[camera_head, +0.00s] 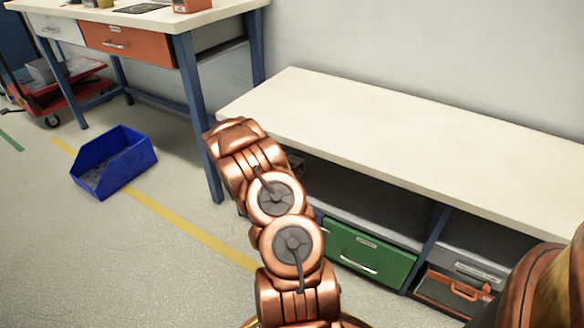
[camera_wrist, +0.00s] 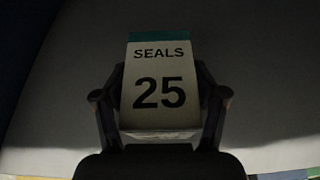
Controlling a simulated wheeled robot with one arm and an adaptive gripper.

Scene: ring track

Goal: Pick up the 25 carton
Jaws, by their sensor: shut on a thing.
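The 25 carton (camera_wrist: 160,112) shows in the wrist view, a pale box with a teal band along its top, marked SEALS and 25. My gripper (camera_wrist: 160,78) has one dark finger on each side of the carton and is shut on it. The surroundings there are dark, and I cannot tell whether the carton touches a surface. In the head view my copper arm reaches toward the low bench, and the gripper and carton are hidden behind it.
A blue bin (camera_head: 113,165) stands on the floor at left. A workbench (camera_head: 190,14) and red cart (camera_head: 60,95) stand behind. Floor at lower left is clear.

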